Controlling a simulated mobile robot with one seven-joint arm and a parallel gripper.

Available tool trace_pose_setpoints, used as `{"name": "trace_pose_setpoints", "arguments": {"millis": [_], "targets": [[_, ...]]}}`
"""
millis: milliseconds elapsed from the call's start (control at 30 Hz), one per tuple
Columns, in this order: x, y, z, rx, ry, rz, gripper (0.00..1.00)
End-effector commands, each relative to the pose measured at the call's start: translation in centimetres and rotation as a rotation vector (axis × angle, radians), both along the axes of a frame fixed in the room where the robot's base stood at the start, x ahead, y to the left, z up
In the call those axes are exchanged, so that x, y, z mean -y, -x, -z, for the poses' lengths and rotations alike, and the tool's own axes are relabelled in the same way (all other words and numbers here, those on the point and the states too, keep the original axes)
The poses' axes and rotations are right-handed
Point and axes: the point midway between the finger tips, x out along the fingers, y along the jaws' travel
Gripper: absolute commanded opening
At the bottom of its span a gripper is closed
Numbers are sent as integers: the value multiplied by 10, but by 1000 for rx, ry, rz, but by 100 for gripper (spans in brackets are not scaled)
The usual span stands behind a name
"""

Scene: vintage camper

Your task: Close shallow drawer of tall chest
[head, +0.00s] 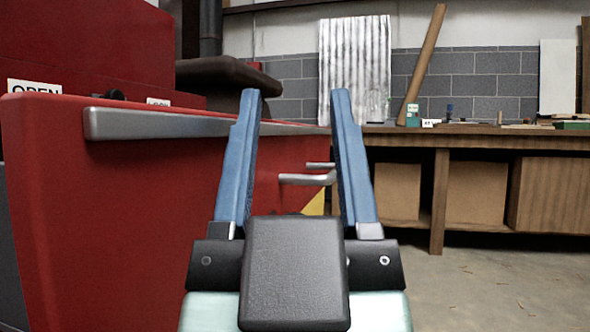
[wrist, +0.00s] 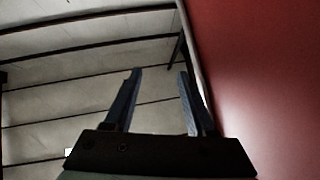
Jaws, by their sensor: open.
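A large red panel (head: 130,200) with a long silver bar handle (head: 180,124) fills the left of the head view. It looks like the front of the tall chest or its drawer; I cannot tell which drawer it is or how far it is out. My gripper (head: 295,95) is open and empty, its two blue fingers pointing forward, to the right of the panel's near part. In the wrist view my gripper (wrist: 160,72) is open with nothing between the fingers. A red surface (wrist: 265,80) stands close on its right. I see no contact.
Smaller silver handles (head: 307,179) show between my fingers. A dark padded seat (head: 228,75) is behind the red panel. A wooden workbench (head: 480,140) with boxes below stands at the back right. The concrete floor (head: 500,285) at the right is clear.

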Motion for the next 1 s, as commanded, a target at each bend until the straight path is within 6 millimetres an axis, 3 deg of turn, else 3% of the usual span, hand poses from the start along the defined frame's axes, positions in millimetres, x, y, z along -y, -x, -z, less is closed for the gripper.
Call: {"name": "trace_pose_setpoints", "arguments": {"millis": [33,167,300,800,1000], "targets": [[0,0,-1,0,0,0,46],[0,0,-14,0,0,0,23],[0,0,-49,0,-1,-1,0],[0,-3,-201,-10,-7,-14,0],[-1,-16,-246,-51,-30,-63,0]]}}
